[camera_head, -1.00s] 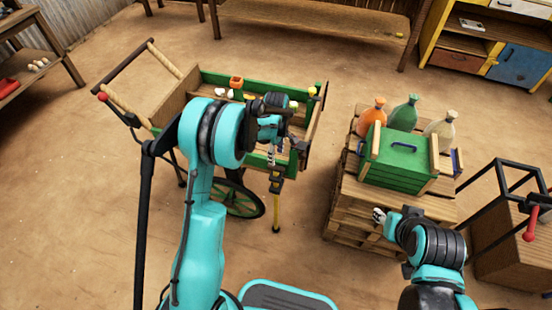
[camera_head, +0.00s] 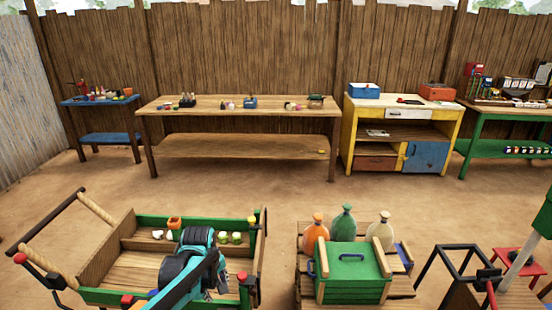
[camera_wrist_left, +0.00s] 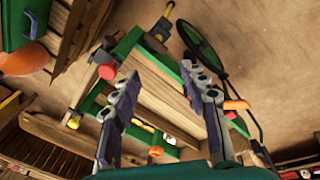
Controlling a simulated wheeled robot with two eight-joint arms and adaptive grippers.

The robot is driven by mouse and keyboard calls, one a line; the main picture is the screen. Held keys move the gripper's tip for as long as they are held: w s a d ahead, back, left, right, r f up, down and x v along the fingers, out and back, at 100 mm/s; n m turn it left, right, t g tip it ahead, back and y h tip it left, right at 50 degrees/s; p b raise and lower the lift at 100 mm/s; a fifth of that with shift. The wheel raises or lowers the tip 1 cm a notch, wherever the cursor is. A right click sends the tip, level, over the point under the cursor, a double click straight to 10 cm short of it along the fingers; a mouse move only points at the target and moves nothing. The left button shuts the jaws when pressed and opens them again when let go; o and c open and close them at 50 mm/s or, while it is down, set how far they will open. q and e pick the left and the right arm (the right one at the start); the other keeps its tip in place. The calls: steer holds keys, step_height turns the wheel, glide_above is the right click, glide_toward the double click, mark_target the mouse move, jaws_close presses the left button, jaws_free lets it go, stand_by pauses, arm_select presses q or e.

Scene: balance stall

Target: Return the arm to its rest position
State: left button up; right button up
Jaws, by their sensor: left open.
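My left arm (camera_head: 190,265) reaches over the wooden cart in the head view, bent at a dark joint. Its gripper (camera_wrist_left: 163,82) shows best in the left wrist view, where the two fingers stand wide apart with nothing between them. In the head view the gripper end is small and partly hidden by the arm. The cart (camera_head: 100,262), with green side boards, lies under and around the arm. My right arm and gripper are out of view.
Small white, orange and green items (camera_head: 230,237) sit in the cart. To its right, a green crate (camera_head: 352,275) and several bottles (camera_head: 343,222) stand on a pallet stack (camera_head: 309,262). A long workbench (camera_head: 240,104) and a yellow cabinet (camera_head: 349,130) stand behind. Open dirt floor lies between.

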arm_select(q)
steer(key=s+r+m+t, duration=0.2)
steer(key=s+m, duration=0.3)
steer(key=s, duration=0.4)
steer(key=s+r+m+t, duration=0.2)
steer(key=s+r+m, duration=0.2)
steer(key=s, duration=0.6)
steer(key=shift+m+t, duration=0.4)
steer(key=shift+m, duration=0.2)
stand_by(0.4)
